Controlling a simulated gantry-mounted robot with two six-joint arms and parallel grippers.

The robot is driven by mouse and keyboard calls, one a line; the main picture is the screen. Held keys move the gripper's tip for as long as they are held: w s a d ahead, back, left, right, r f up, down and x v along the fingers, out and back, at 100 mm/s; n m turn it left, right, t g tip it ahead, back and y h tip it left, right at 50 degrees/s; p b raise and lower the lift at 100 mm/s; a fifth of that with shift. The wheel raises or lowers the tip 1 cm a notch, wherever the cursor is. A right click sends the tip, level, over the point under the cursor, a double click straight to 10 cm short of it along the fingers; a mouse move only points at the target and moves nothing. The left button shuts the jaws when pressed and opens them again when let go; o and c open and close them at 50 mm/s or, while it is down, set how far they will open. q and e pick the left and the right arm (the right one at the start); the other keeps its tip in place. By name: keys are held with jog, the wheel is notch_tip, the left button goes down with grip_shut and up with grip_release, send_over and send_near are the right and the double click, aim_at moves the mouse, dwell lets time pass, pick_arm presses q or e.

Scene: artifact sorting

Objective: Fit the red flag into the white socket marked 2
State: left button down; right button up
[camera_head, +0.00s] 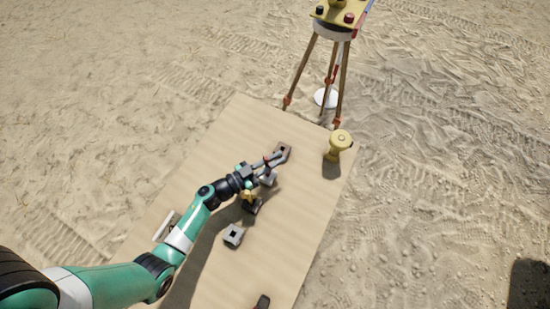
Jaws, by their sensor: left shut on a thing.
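My left gripper (272,160) is low over the sandy-coloured board, toward its far end. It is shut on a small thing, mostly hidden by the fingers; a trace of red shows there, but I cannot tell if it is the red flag. A pale grey block (268,180) sits just below the gripper. A brown block (284,150) with a dark opening lies at the fingertips; I cannot tell if they touch. A pale grey block with a square dark hole (233,235) stands nearer on the board. No number can be read on either grey block. My right gripper is not in view.
A yellow piece with a dark base (250,202) stands by my left wrist. A yellow round-topped object (339,144) stands at the board's far right. A tripod (334,50) and a white disc (326,97) are beyond the board (285,215). Its right middle is clear.

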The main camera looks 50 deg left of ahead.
pick_arm(q)
jog(key=shift+f+b, duration=0.35)
jog(key=shift+f, duration=0.25)
jog(key=c, duration=0.8)
grip_release()
jog(key=shift+p+v, duration=1.5)
jog(key=shift+v, duration=4.3)
